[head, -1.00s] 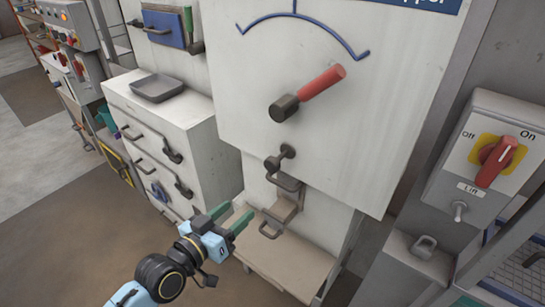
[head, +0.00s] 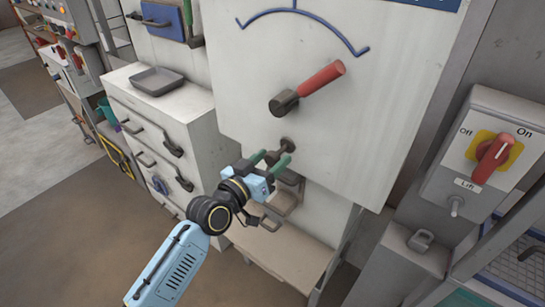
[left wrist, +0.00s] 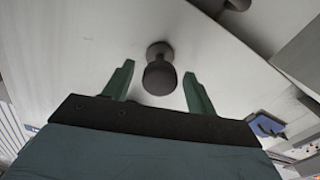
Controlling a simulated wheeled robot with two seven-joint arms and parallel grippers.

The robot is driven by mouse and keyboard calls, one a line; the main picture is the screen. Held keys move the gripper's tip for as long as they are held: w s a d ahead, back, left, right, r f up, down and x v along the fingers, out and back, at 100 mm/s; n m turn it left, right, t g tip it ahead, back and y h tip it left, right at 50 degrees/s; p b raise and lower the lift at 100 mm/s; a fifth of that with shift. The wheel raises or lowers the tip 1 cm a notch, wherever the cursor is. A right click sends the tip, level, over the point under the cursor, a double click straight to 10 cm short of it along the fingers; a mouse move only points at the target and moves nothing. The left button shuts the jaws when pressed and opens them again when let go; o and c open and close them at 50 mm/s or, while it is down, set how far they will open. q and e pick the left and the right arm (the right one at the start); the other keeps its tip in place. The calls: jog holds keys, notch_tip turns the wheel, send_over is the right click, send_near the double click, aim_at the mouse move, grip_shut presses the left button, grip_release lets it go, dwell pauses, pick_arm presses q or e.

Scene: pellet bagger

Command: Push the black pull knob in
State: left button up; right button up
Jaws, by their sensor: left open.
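The black pull knob (head: 279,150) sticks out of the pale panel on a short stem, below the red-handled lever. In the left wrist view the knob (left wrist: 160,76) is a dark round head in front of a round base on the panel. My left gripper (head: 271,159) is open, with its green fingertips pointing at the panel. The knob's head is between the two fingers in the left wrist view, with a gap on each side. I cannot tell whether anything touches it. My right gripper is not in view.
The red-handled lever (head: 309,87) sits just above the knob. Metal handles (head: 283,203) and a beige shelf (head: 285,250) are below. A grey switch box (head: 490,155) with a red switch is at the right. A white drawer cabinet (head: 160,125) stands at the left.

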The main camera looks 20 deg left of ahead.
pick_arm(q)
jog(key=shift+w+d, duration=0.2)
jog(key=shift+w, duration=0.3)
grip_shut()
